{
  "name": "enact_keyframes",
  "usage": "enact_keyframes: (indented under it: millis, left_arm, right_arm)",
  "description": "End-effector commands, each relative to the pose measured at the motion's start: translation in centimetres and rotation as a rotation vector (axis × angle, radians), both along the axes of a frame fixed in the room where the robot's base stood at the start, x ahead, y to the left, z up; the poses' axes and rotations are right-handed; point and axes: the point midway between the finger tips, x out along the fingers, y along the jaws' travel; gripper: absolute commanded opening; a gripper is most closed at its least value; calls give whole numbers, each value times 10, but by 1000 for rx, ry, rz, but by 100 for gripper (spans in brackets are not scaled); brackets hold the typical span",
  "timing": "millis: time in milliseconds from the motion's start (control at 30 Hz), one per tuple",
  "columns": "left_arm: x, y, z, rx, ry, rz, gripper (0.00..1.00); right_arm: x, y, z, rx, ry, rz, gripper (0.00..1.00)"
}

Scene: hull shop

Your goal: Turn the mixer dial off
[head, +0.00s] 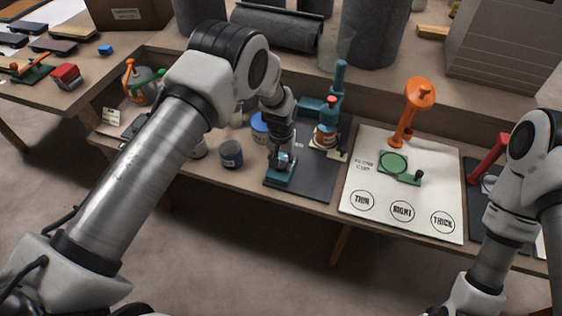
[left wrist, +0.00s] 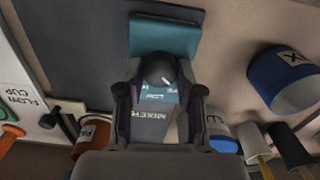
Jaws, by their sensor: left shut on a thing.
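The mixer is teal, with an upright column (head: 339,82) over an orange can (head: 325,138) and a teal front block (head: 278,178) on a dark mat. In the left wrist view its dial (left wrist: 157,66) is a round black knob with a short white mark toward the lower right. Partly covered lettering by it reads "FF", "LOW" and "H"; I cannot tell exactly which setting the mark meets. My left gripper (head: 283,160) points down over the front block, its fingers (left wrist: 158,98) either side of the dial and shut on it. My right gripper is out of view.
The bench's front edge is close.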

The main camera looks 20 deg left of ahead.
Motion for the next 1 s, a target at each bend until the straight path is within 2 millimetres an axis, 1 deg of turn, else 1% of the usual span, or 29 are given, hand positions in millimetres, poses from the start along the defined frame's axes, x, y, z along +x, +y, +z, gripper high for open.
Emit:
enact_keyframes:
  millis: [300,333,367,400,667,767,867,967,1000]
  left_arm:
    - [-2,0,-1,0,5,2,2]
    - [-2,0,-1,0,5,2,43]
    - [-2,0,-1,0,5,2,54]
    - [-2,0,-1,0,5,2,62]
    - [-1,0,0,0,2,1,62]
    - [0,0,4,0,1,1,62]
    - [1,0,19,0,-1,1,62]
    - [1,0,43,1,-2,0,62]
    - [1,0,54,0,-2,0,62]
  right_arm:
    - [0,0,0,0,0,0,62]
    - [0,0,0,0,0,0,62]
    - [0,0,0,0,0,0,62]
    - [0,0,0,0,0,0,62]
    - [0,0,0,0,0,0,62]
    - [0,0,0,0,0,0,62]
    - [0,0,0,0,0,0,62]
    - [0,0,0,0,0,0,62]
    - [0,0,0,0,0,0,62]
